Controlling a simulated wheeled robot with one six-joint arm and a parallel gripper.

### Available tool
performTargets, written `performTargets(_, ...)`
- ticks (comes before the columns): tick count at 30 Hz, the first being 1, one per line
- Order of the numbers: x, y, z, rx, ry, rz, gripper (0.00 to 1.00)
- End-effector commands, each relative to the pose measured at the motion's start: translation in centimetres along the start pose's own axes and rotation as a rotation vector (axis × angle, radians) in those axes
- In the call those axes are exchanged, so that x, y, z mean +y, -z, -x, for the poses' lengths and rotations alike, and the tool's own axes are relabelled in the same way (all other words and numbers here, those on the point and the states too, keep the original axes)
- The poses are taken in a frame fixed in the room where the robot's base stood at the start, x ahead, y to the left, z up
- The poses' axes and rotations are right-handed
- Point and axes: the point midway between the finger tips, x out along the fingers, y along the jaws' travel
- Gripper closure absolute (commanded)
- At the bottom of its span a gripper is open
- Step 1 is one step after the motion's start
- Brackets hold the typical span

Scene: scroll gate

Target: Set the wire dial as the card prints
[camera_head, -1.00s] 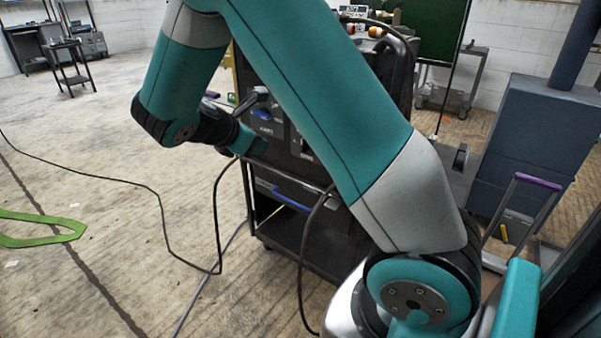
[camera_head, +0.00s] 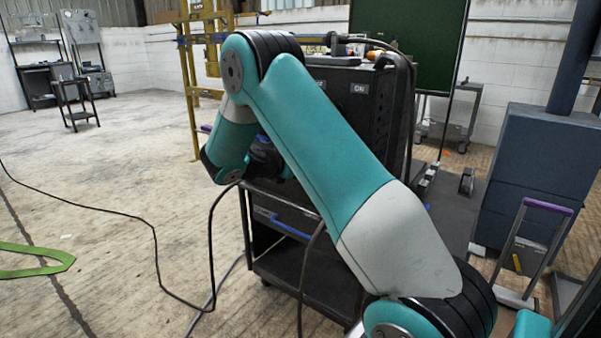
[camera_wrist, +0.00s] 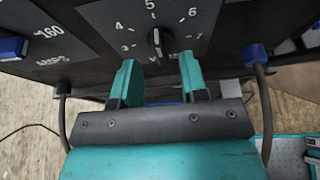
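The wire dial (camera_wrist: 156,40) is a dark knob with a pale pointer mark on the black panel in the wrist view. Numbers 3 to 7 arc around it, and its mark looks roughly upward toward the 5. Lettering below it is partly hidden. My gripper (camera_wrist: 158,60) is open, with its two teal fingers just below the dial and to either side of it, nothing between them. I cannot tell whether they touch the panel. In the head view my arm hides the dial. I cannot make out a printed card in either view.
A blue knob (camera_wrist: 12,48) beside the 160 AMPS scale is at left in the wrist view. A blue connector (camera_wrist: 255,52) with a dark cable is at right. The machine sits on a black cart (camera_head: 300,268); cables hang before it. Open floor lies left.

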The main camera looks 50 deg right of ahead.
Motion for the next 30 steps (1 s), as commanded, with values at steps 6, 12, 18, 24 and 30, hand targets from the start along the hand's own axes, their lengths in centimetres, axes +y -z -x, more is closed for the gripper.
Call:
performTargets(6, 0.0, 0.1, -2.8, 0.000, 0.001, 0.000, 0.60)
performTargets(12, 0.0, 0.0, -3.3, 0.000, -0.001, 0.000, 0.60)
performTargets(18, 0.0, 0.0, -3.2, 0.000, -0.001, 0.000, 0.65)
performTargets(24, 0.0, 0.0, -3.2, 0.001, -0.001, 0.000, 1.00)
performTargets(30, 0.0, 0.0, -3.2, 0.001, -0.003, -0.005, 1.00)
